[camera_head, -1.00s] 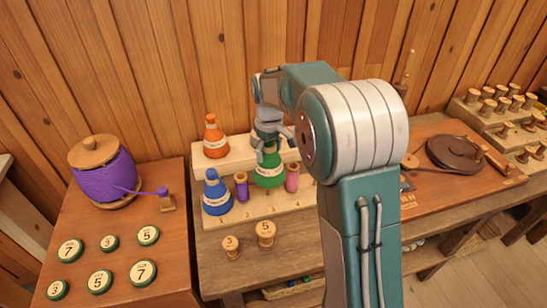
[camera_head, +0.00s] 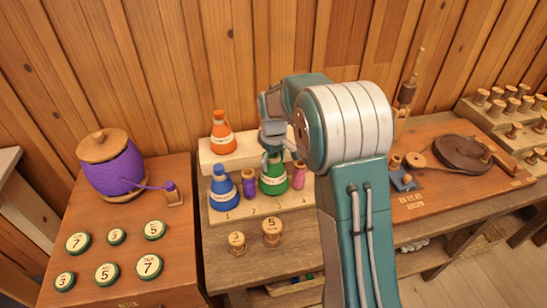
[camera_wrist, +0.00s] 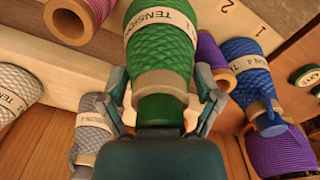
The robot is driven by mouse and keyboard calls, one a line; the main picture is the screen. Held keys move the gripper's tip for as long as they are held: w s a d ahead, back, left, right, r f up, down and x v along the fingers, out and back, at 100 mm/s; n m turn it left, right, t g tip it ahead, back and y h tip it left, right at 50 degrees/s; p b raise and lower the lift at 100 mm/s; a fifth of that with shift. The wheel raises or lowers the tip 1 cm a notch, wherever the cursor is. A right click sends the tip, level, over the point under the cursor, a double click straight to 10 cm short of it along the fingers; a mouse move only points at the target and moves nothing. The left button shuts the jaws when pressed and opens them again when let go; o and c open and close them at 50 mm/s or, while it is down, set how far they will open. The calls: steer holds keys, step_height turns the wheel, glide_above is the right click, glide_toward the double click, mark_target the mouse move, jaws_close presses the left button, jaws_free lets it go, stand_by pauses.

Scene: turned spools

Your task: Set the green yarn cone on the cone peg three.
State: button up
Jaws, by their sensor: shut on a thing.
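The green yarn cone (camera_head: 272,181) is upright at the place marked 3 on the pale wooden rack (camera_head: 240,213). It stands between a purple spool (camera_head: 249,184) and a pink spool (camera_head: 299,176). My gripper (camera_head: 274,158) is shut on its narrow top from above. In the wrist view the fingers of my gripper (camera_wrist: 160,98) flank the neck of the green cone (camera_wrist: 158,55), which has a cream label. Peg three is hidden under the cone, and I cannot tell whether the base rests on the rack.
A blue cone (camera_head: 223,190) stands at place 1. An orange cone (camera_head: 222,135) is on the raised back step. Two wooden spools (camera_head: 272,232) stand in front of the rack. A purple-wound pot (camera_head: 113,172) is on the left table. A dark disc (camera_head: 462,154) lies on the right bench.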

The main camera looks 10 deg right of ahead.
steer(key=shift+d, duration=0.2)
steer(key=shift+f, duration=0.1)
steer(key=shift+a+f, duration=0.1)
steer(key=shift+f, duration=0.8)
steer(key=shift+f, duration=0.5)
stand_by(1.0)
steer(key=o, duration=1.1)
steer(key=shift+c, duration=0.2)
steer(key=shift+s, duration=0.1)
steer(key=shift+r, duration=5.5)
